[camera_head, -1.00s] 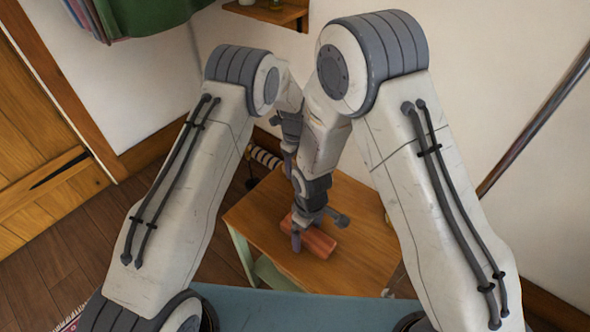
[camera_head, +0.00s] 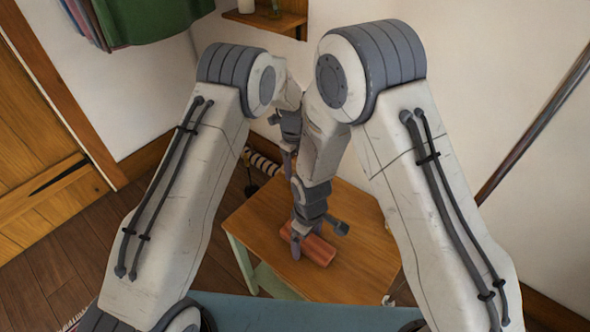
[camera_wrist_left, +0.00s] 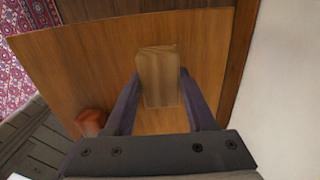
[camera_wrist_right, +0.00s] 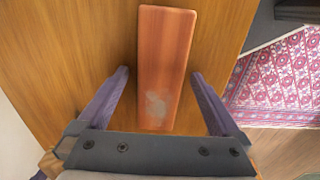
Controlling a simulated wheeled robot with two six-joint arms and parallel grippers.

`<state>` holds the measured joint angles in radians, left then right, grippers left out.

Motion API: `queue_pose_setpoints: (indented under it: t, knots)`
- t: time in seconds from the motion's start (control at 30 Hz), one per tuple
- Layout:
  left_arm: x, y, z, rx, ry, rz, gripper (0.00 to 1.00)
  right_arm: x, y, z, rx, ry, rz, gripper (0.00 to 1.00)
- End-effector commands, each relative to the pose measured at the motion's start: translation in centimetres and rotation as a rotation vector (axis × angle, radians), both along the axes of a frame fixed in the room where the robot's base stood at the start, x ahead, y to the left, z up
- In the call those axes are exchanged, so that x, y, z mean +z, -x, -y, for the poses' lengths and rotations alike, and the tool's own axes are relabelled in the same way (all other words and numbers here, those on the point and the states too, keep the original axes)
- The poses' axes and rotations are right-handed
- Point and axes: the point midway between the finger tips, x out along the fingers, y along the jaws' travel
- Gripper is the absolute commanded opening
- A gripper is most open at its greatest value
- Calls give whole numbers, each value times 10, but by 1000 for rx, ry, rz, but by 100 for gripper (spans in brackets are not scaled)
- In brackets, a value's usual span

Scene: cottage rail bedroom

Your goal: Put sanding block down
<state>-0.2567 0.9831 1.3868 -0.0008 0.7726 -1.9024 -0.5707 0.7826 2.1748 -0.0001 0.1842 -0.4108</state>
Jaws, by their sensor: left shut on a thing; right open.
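The sanding block (camera_wrist_left: 158,65), a light-brown wood-grained block, is between the fingers of my left gripper (camera_wrist_left: 160,76), which is shut on it. It is over the wooden table top (camera_wrist_left: 90,65); I cannot tell whether it touches. In the head view, my left gripper (camera_head: 288,160) is partly behind my right arm, and the block is hidden there. An orange-red bar (camera_wrist_right: 165,60) with a grey patch lies on the table. My open right gripper (camera_wrist_right: 160,73) has its fingers on either side of the bar, with gaps. The right gripper also shows low over the bar in the head view (camera_head: 318,232).
The small table (camera_head: 250,220) has bare wood left and right of the bar. A wall stands close behind it. A wall shelf (camera_head: 265,20) is at the top, a wooden door (camera_head: 40,150) at left. A patterned rug (camera_wrist_right: 285,80) lies on the floor.

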Motion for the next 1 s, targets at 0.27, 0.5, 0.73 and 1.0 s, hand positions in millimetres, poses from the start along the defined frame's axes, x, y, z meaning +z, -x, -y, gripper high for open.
queue_pose_setpoints:
  t: [0.27, 0.5, 0.73, 1.0]
  knots:
    - [-32, 0, 0, 0, 0, -2, 0, 0, 0, 0, 0, 0, 0, 100]
    - [-39, 0, 0, 0, 0, 2, 0, 0, 0, 0, 0, 0, 0, 100]
    - [-42, 0, 0, 0, 0, 2, 71, 0, 0, 0, 0, 0, 0, 100]
    - [-42, 0, 0, 0, 1, 1, 85, 0, 0, 0, 0, 0, 0, 100]
